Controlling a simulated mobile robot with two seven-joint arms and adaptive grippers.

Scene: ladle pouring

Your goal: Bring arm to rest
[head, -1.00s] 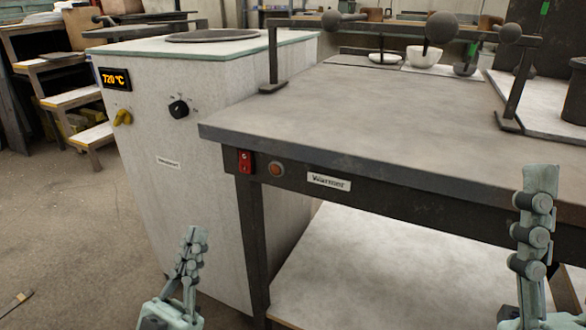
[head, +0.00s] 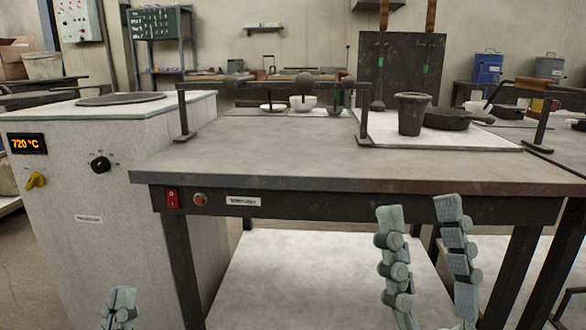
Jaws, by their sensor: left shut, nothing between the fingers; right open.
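My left gripper (head: 121,300) is at the bottom edge on the left, in front of the furnace's lower side. Only its fingertips show, close together, with nothing between them. My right gripper (head: 420,218) points upward in front of the workbench (head: 310,172), right of the middle. Its two fingers are apart and empty. The fingertips overlap the bench's front apron in the picture and the lower shelf is behind them. Both arms are out of view below.
A furnace (head: 88,216) reading 720 °C stands left of the bench. On the bench are a dark rail with round knobs (head: 305,82), a white bowl (head: 303,102), a dark cup (head: 411,114) and a pan (head: 452,118). The bench's front half is clear.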

